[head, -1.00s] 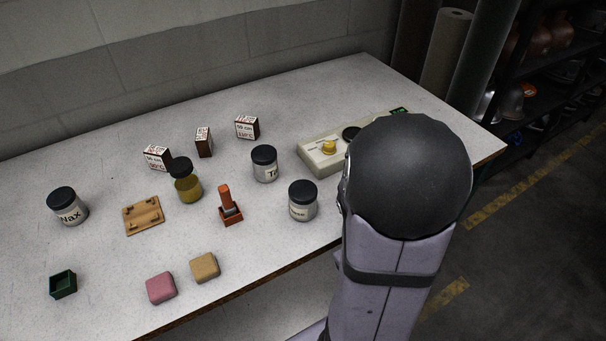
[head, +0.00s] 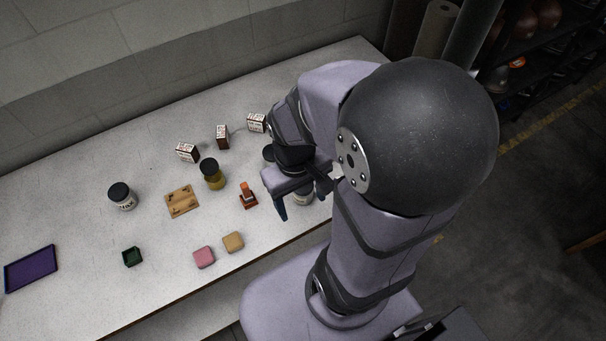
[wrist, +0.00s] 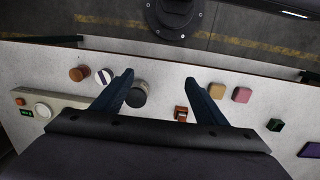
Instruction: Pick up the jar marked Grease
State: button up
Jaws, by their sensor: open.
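The likely Grease jar (head: 304,198), clear with a dark lid, stands near the table's front edge, right of the stamp. My gripper and arm partly cover it in the head view, and its label cannot be read now. In the wrist view the dark-lidded jar (wrist: 138,94) appears between the fingers, close beside the left one. My gripper (head: 302,205) is open and empty above this area; its spread fingers (wrist: 160,77) show in the wrist view. I cannot tell how high it is above the jar.
The orange stamp (head: 248,196) stands just left of my gripper. The Wax jar (head: 123,196), amber jar (head: 212,175) and wooden board (head: 182,201) are farther left. The wrist view shows a brown cylinder (wrist: 79,74), a striped round item (wrist: 104,76) and a control panel (wrist: 60,101).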

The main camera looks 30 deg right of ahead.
jog(key=w+a+r+p, duration=0.1)
jog(key=a+r+p, duration=0.3)
jog(key=r+p, duration=0.3)
jog(key=s+d+f+n+g+h+b, duration=0.2)
jog(key=s+f+n+g+h+b, duration=0.1)
jog(key=s+f+n+b, duration=0.4)
jog(key=n+t+h+b, duration=1.1)
jog(key=n+h+b, duration=0.25)
jog(key=n, duration=0.25)
send_near(304, 188)
notch_tip(304, 188, up, 6)
jog(key=w+d, duration=0.2)
jog(key=d, duration=0.1)
jog(key=shift+y, duration=0.35)
jog(key=shift+w+d+f, duration=0.1)
jog(key=shift+d+f, duration=0.05)
jog(key=shift+f, duration=1.15)
jog(key=shift+d+f, duration=0.15)
jog(key=shift+f, duration=1.15)
jog(key=shift+w+d+f, duration=0.1)
jog(key=shift+d+f, duration=0.1)
jog(key=shift+f, duration=1.1)
jog(key=shift+w+d, duration=0.2)
jog(key=shift+d, duration=0.15)
jog(key=shift+d, duration=0.1)
jog(key=shift+p+x, duration=0.85)
jog(key=shift+x, duration=1.95)
